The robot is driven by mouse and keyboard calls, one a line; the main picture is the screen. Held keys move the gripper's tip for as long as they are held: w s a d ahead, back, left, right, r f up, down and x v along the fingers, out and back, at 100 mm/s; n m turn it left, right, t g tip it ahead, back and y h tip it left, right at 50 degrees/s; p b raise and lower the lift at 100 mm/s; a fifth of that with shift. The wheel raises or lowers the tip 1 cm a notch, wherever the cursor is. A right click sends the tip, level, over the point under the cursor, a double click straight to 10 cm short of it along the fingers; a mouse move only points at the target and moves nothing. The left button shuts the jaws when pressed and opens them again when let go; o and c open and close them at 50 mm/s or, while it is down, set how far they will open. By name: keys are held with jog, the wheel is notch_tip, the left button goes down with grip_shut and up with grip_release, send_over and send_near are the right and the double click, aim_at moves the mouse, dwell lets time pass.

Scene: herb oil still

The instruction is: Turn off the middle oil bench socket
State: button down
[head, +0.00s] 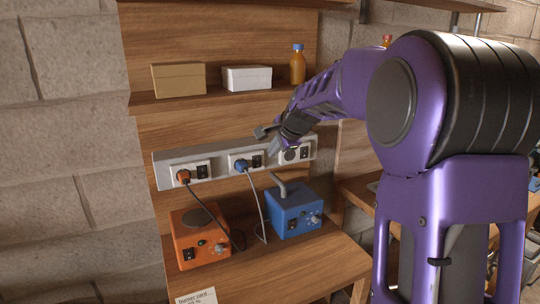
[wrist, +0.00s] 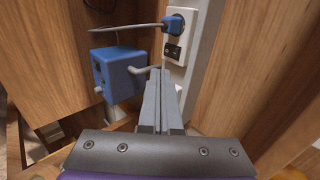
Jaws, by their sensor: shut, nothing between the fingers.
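The middle socket (head: 247,162) sits on the grey wall strip (head: 160,171) with a blue plug (head: 241,167) in its left part and a dark rocker switch (head: 257,161) to the right of it. In the wrist view the blue plug (wrist: 178,23) and the dark switch (wrist: 173,52) show beyond my fingers. My gripper (head: 274,147) is shut and empty, in front of the strip between the middle and right sockets. In the wrist view its fingertips (wrist: 167,72) appear just below the switch. I cannot tell whether they touch anything, or which way the rocker is tipped.
The left socket (head: 191,173) holds an orange plug; the right socket (head: 294,154) looks empty. An orange burner (head: 199,239) and a blue device (head: 294,211) stand on the bench below, cords running up. Two boxes and a bottle (head: 297,66) stand on the shelf (head: 160,103) above.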

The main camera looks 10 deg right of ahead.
dwell(0.3)
jog(key=shift+s+d+f+b, duration=0.2)
jog(key=shift+f+b, duration=0.05)
jog(key=shift+f, duration=0.15)
jog(key=shift+s+d+f+b, duration=0.15)
jog(key=shift+f+b, duration=0.05)
jog(key=shift+f, duration=0.2)
jog(key=p, duration=0.1)
send_near(257, 162)
jog(key=x, duration=0.4)
jog(key=s+f+x, duration=0.1)
jog(key=x, duration=0.2)
jog(key=shift+f, duration=0.2)
